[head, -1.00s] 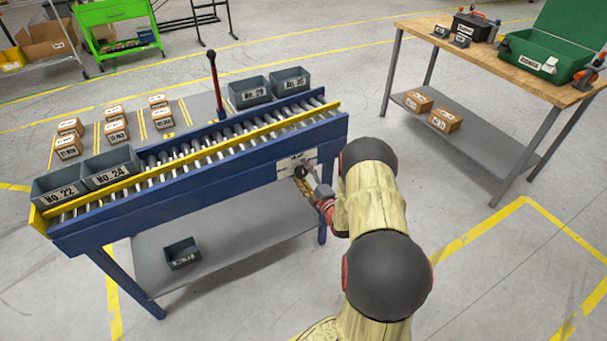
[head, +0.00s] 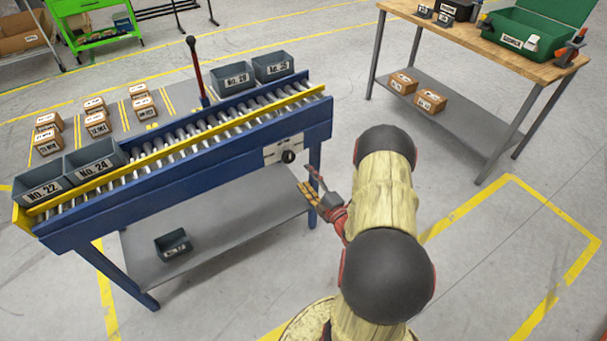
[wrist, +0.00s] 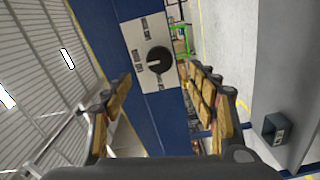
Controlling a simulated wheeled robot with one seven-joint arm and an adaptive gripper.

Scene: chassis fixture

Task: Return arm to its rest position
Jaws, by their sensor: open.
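My gripper (head: 312,192) is in the head view, in front of the right end of the blue roller conveyor (head: 190,178), apart from it. It is open and empty. In the wrist view, its two fingers (wrist: 160,105) stand wide apart. Between and beyond them is the black round knob (wrist: 158,60) on a pale labelled plate (wrist: 130,35). The knob also shows in the head view (head: 288,156) on the conveyor's front side, and the gripper is not touching it. My arm reaches up from the bottom of the head view, bent at the elbow.
A small grey bin (head: 173,244) is on the lower shelf. A red-handled lever (head: 196,70) stands behind the rollers. A wooden workbench (head: 480,45) is at the right. The floor between is clear.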

